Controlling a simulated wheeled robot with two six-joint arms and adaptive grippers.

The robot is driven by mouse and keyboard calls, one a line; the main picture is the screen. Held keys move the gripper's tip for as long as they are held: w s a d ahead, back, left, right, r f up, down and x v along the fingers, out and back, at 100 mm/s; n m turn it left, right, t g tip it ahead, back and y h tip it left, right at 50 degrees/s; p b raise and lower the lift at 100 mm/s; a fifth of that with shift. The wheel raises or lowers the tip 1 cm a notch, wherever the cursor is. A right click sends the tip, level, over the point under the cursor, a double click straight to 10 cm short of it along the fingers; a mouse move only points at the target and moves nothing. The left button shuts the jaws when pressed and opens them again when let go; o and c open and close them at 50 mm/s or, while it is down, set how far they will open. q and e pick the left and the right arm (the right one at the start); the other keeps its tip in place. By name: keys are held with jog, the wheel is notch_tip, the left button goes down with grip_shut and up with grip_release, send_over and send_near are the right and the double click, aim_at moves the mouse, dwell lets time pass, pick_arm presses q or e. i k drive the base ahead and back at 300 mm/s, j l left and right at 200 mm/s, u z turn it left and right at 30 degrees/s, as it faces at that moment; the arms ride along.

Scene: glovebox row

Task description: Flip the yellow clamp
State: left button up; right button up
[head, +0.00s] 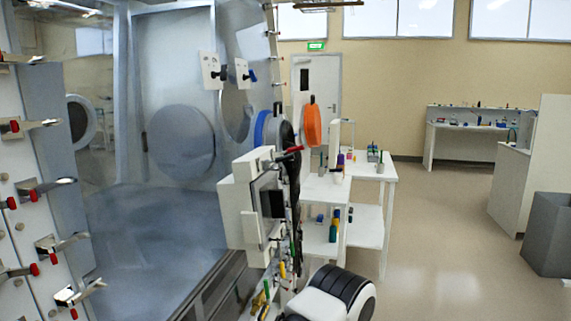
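Small yellow pieces show low in the middle of the head view. One is a yellow piece (282,269) below the white control box, and another is a longer yellow piece (259,302) near the bottom edge. They are too small and partly covered to tell which is the yellow clamp or how it is turned. Metal toggle clamps with red tips (46,187) line the frame at the left, and none of these looks yellow. Neither of my grippers is in view.
A glovebox with a large window (130,240) fills the left. A white control box (240,200) juts out beside it. A black and white rounded object (335,292) stands at the bottom. White shelves (365,200) stand behind. The floor at right is clear up to a grey bin (548,235).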

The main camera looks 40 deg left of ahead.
aim_at(281, 263)
jog(key=i+l, duration=0.25)
jog(key=i, duration=0.2)
jog(key=i+u, duration=0.1)
jog(key=u, duration=0.4)
jog(key=l+u, duration=0.15)
jog(key=u, duration=0.35)
jog(key=i+l+u, duration=0.1)
jog(key=u, duration=0.35)
jog(key=l+u, duration=0.2)
jog(key=u, duration=0.3)
